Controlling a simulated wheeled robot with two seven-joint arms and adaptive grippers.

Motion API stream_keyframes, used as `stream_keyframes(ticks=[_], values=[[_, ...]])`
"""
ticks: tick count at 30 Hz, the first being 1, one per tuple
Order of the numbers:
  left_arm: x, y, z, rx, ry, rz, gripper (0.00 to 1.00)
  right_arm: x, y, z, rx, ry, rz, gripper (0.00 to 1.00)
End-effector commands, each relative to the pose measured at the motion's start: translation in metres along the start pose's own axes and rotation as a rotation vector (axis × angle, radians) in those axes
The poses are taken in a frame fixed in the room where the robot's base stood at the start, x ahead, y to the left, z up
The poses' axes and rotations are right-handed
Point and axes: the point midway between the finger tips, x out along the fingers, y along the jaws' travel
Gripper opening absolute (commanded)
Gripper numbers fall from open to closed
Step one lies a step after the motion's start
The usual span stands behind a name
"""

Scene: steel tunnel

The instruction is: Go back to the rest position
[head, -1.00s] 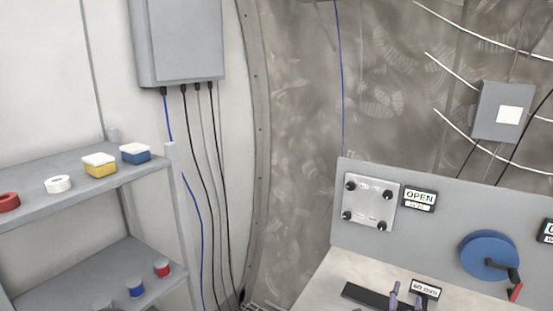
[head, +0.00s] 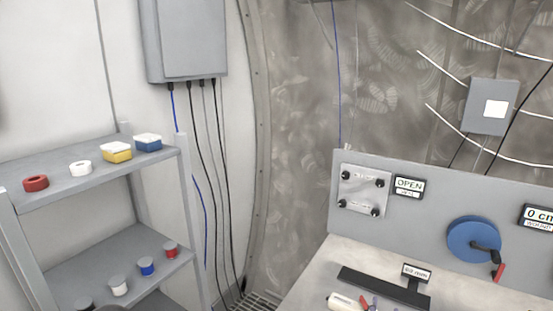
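Neither of my grippers shows in the head view, so their state is hidden. The task names no object. A workbench (head: 345,262) with an upright grey panel (head: 420,222) stands at the right. The panel carries a plate with several black knobs (head: 363,190), an OPEN sign (head: 408,187) and a blue wheel (head: 473,240) with a black crank and red handle. A black bar (head: 383,288) lies on the bench top beside a small sign (head: 416,272).
A grey shelf (head: 60,201) at the left holds tape rolls, small boxes and capped jars. A white cylinder (head: 345,302) and small coloured items lie at the bench's near edge. A grey cabinet (head: 186,40) hangs on the wall. Floor grating (head: 258,300) shows between shelf and bench.

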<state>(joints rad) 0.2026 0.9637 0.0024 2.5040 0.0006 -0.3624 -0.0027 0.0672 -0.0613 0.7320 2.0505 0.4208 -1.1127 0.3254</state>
Motion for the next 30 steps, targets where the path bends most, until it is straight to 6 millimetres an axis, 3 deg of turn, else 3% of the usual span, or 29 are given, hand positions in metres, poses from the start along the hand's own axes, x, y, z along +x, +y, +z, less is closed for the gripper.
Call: stream_keyframes(ticks=[8,14,20,24,30], values=[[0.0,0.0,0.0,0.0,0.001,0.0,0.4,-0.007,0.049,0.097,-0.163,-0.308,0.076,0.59],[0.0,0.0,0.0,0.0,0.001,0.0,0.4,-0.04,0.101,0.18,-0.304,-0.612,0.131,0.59],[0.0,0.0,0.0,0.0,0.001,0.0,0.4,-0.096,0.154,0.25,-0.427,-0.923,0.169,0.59],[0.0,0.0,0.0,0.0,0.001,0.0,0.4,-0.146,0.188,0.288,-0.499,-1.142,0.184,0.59],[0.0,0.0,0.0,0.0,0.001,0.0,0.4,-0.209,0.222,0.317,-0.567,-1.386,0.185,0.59]])
